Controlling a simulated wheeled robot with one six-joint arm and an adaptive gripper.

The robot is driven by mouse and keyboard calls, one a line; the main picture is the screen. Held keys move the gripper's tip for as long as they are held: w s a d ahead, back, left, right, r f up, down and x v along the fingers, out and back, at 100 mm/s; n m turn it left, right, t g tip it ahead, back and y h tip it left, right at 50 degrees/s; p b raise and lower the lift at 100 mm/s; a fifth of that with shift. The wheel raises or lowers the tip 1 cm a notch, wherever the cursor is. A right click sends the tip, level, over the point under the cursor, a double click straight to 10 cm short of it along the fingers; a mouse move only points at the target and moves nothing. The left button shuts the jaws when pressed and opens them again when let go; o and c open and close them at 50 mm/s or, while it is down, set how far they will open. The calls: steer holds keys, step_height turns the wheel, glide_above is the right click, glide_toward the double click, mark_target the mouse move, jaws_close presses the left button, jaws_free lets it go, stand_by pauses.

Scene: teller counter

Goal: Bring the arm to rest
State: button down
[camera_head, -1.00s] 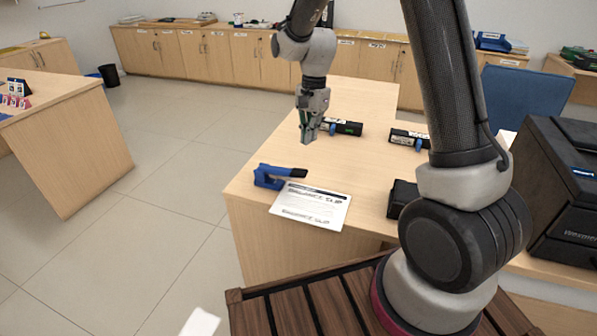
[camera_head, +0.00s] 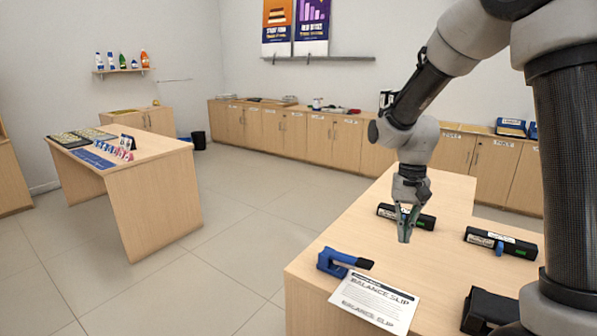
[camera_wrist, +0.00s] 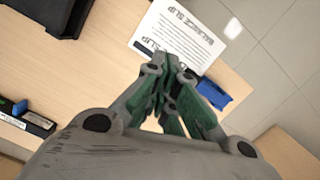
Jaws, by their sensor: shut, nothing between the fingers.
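My gripper (camera_head: 404,232) hangs pointing down above the wooden counter (camera_head: 450,282), shut and empty. It also shows in the wrist view (camera_wrist: 167,82), with its green-sided fingers together. In the head view it is in front of a black stapler-like device (camera_head: 385,211) and above the counter, apart from it. The balance slip (camera_head: 374,302) lies flat near the counter's left edge, and it also shows in the wrist view (camera_wrist: 185,32). A blue tool with a black handle (camera_head: 336,262) stands beside the slip.
A second black device with a blue part (camera_head: 520,246) and a dark block (camera_head: 488,312) are on the counter at right. A separate desk (camera_head: 160,195) stands at left, with open floor (camera_head: 225,235) between. Low cabinets (camera_head: 290,128) line the back wall.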

steer(key=s+d+r+n+t, duration=0.1)
steer(key=s+d+r+t, duration=0.2)
steer(key=s+r, duration=0.4)
steer(key=s+d+r+n+t, duration=0.2)
steer(key=s+d+r, duration=0.4)
steer(key=s, duration=0.7)
step_height(320, 180, up, 2)
steer(key=shift+s+r+t, duration=0.1)
steer(key=shift+s+t, duration=0.05)
steer(key=shift+t, duration=0.35)
steer(key=w+a+f+n+g, duration=0.1)
steer(key=w+a+f+n, duration=0.3)
steer(key=w+a+n, duration=0.2)
steer(key=w+a+f+n+g+h, duration=0.1)
steer(key=w+a+f+n, duration=0.3)
steer(key=w+n, duration=0.7)
steer(key=w+a+f+n+g, duration=0.3)
steer(key=w+a+n, duration=0.5)
steer(key=n, duration=0.4)
steer(key=shift+w+a+f, duration=0.2)
steer(key=shift+a+f, duration=0.1)
steer(key=shift+f, duration=0.45)
